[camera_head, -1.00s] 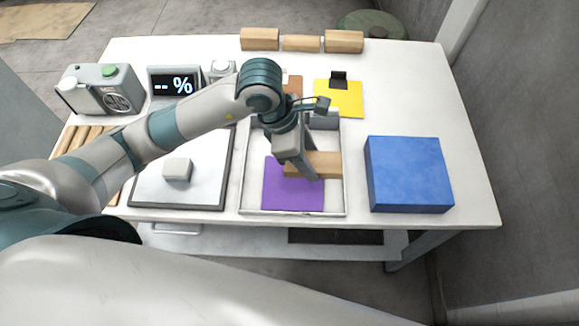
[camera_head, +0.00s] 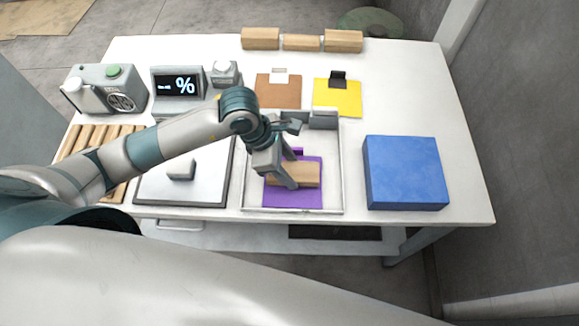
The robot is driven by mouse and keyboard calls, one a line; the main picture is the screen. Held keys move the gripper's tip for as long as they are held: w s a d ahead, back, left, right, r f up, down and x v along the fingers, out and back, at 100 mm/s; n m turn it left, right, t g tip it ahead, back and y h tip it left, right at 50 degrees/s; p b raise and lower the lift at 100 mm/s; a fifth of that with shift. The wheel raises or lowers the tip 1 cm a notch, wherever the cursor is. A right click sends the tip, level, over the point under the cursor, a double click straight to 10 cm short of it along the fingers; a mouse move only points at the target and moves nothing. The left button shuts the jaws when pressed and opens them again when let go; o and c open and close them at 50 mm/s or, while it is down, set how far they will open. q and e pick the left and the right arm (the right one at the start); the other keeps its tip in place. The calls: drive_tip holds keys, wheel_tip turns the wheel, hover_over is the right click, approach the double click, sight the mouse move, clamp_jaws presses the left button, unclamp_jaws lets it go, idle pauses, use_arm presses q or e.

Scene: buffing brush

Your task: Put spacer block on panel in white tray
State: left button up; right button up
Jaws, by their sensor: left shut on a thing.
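The spacer block (camera_head: 306,175) is a light wooden bar. My left gripper (camera_head: 288,180) is shut on it near its left half. The block is over the purple panel (camera_head: 293,199), roughly level across it and within its left and right edges. I cannot tell whether its underside touches the panel. The purple panel lies in the white tray (camera_head: 342,170), with its small tab partly showing behind the gripper. The gripper hides part of the block and panel. My right gripper is not in view.
A blue block (camera_head: 405,172) stands right of the tray. Brown (camera_head: 278,92) and yellow (camera_head: 337,98) panels lie behind it. Wooden blocks (camera_head: 302,42) line the back edge.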

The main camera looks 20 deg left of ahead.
use_arm(q)
drive_tip(key=shift+f, duration=0.55)
drive_tip(key=shift+f, duration=0.15)
drive_tip(key=o, duration=1.1)
drive_tip(key=shift+r, duration=0.2)
